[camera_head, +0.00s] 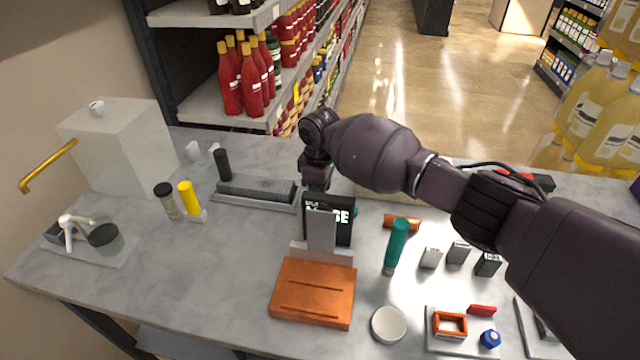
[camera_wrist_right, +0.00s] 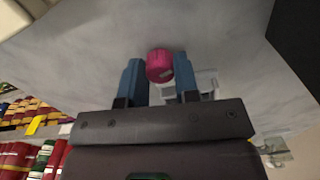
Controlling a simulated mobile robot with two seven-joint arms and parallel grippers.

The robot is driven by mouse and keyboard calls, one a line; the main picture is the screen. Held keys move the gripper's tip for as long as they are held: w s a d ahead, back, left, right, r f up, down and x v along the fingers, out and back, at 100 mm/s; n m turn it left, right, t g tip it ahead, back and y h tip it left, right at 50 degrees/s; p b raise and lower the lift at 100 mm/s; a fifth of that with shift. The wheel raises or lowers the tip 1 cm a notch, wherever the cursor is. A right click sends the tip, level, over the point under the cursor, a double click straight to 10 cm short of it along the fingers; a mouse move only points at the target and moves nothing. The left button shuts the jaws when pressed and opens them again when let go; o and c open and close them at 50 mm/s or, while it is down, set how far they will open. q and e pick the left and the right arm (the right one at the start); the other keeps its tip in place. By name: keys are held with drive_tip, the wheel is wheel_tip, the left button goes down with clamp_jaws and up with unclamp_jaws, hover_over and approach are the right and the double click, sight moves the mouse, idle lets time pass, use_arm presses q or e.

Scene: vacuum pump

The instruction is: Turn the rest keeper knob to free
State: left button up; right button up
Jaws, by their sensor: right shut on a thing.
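The pink-red knob (camera_wrist_right: 159,62) shows in the right wrist view between the two blue fingers of my right gripper (camera_wrist_right: 158,78), which is shut on it. A pale grey bracket (camera_wrist_right: 206,82) is beside the right finger there. Any mark or pointer on the knob is too small to read. In the head view my right gripper (camera_head: 316,180) points down behind a black display panel (camera_head: 342,222), which hides its fingertips and the knob. My left gripper is in neither view.
An orange slotted block (camera_head: 313,291) stands before the panel. A dark ribbed bar (camera_head: 256,189) lies left of my gripper. The left-middle worktop (camera_head: 175,265) is clear.

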drive_tip(key=shift+r+m+p, duration=0.15)
drive_tip(key=shift+m+p, duration=0.25)
drive_tip(key=shift+m, duration=0.4)
drive_tip(key=shift+m+p, duration=0.35)
drive_tip(key=shift+m, duration=0.65)
drive_tip(key=shift+p, duration=0.3)
drive_tip(key=o, duration=0.9)
drive_tip(key=shift+o, duration=0.2)
